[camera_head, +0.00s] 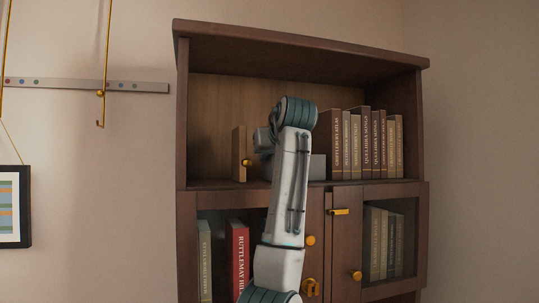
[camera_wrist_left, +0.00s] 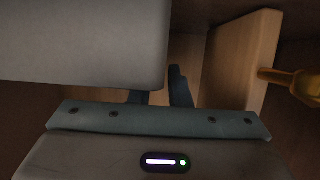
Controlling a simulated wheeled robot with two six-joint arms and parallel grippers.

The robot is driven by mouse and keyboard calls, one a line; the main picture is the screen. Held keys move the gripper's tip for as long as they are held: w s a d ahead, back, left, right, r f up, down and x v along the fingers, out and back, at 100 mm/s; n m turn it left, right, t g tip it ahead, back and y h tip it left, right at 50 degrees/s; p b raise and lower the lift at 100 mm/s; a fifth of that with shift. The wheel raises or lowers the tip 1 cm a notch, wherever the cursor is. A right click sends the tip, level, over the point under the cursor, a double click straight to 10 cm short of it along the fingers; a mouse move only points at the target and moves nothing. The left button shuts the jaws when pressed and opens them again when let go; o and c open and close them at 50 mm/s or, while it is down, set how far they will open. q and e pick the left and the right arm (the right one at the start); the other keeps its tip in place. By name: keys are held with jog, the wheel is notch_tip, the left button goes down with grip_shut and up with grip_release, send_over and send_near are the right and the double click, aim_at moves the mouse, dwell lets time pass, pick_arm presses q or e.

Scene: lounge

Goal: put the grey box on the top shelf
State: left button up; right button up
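The grey box (camera_head: 317,167) is in the open top compartment of the bookcase, right of my left forearm, which hides part of it. It looks to rest on the top shelf board (camera_head: 210,185). In the left wrist view the grey box (camera_wrist_left: 80,40) fills the upper left and covers the tip of one finger. My left gripper (camera_head: 262,139) is inside the compartment, mostly hidden by its own wrist. In the wrist view its dark fingers (camera_wrist_left: 160,96) stand apart with bare wood showing between them; the box appears beside them, not clearly between them. My right gripper is out of view.
A wooden bookend (camera_head: 239,153) with a gold knob stands left of the gripper; the bookend (camera_wrist_left: 240,60) is close on the right in the wrist view. A row of books (camera_head: 366,145) fills the shelf's right side. Cabinet doors with gold handles (camera_head: 340,211) are below.

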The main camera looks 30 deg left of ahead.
pick_arm(q)
jog(key=shift+o, duration=0.5)
jog(key=shift+r, duration=0.15)
jog(key=shift+s+d, duration=0.1)
jog(key=shift+d, duration=0.1)
jog(key=b+v, duration=0.5)
jog(key=v, duration=0.6)
jog(key=shift+s+d+r, duration=0.2)
jog(key=shift+d+r, duration=0.05)
